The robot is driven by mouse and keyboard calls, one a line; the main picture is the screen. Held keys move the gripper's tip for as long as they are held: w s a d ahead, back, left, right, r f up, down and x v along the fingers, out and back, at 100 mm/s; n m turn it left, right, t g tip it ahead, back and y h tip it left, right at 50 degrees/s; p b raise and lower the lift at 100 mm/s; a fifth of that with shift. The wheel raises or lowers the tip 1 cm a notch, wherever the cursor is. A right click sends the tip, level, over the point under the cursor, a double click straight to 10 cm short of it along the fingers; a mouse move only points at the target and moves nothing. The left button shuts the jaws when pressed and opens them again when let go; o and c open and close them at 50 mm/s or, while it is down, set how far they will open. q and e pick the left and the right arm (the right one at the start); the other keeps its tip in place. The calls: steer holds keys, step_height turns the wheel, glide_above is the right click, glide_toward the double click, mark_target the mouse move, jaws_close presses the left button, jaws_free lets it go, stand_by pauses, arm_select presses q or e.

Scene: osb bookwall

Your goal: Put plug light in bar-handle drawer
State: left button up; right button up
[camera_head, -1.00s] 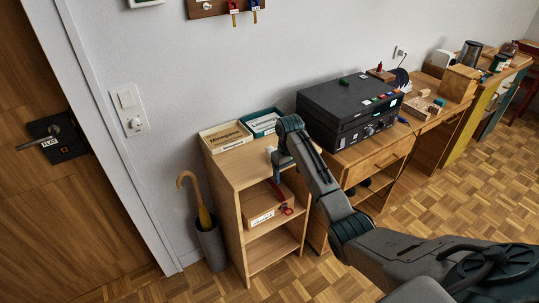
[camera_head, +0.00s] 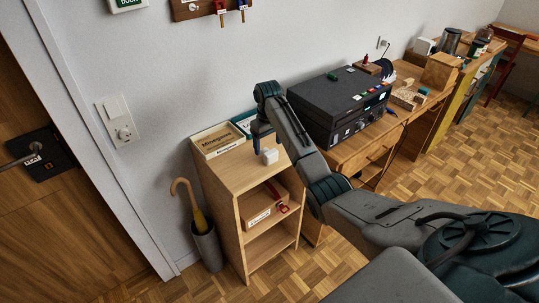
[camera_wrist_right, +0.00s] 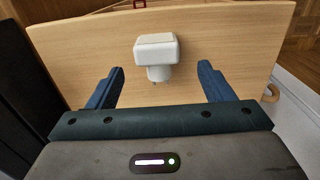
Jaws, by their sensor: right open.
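The white plug light (camera_head: 270,156) sits on the top of the small wooden shelf (camera_head: 233,178), near its right front edge. In the right wrist view the plug light (camera_wrist_right: 155,45) lies just ahead of and between the two blue fingers. My right gripper (camera_head: 261,147) is open and empty, pointing down close beside the plug light in the head view. My left gripper is not in view.
A labelled tray (camera_head: 220,139) and a teal tray (camera_head: 241,121) stand at the back of the shelf top. A black case (camera_head: 338,108) sits on the desk to the right. An umbrella stand (camera_head: 207,247) is left of the shelf.

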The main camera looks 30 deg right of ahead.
mark_target(269, 151)
step_height(269, 151, down, 4)
steer(key=shift+d+p, duration=0.1)
steer(key=shift+p, duration=0.75)
steer(key=shift+s+f, duration=0.1)
steer(key=shift+f, duration=0.5)
steer(key=c, duration=1.2)
steer(key=shift+o, duration=0.2)
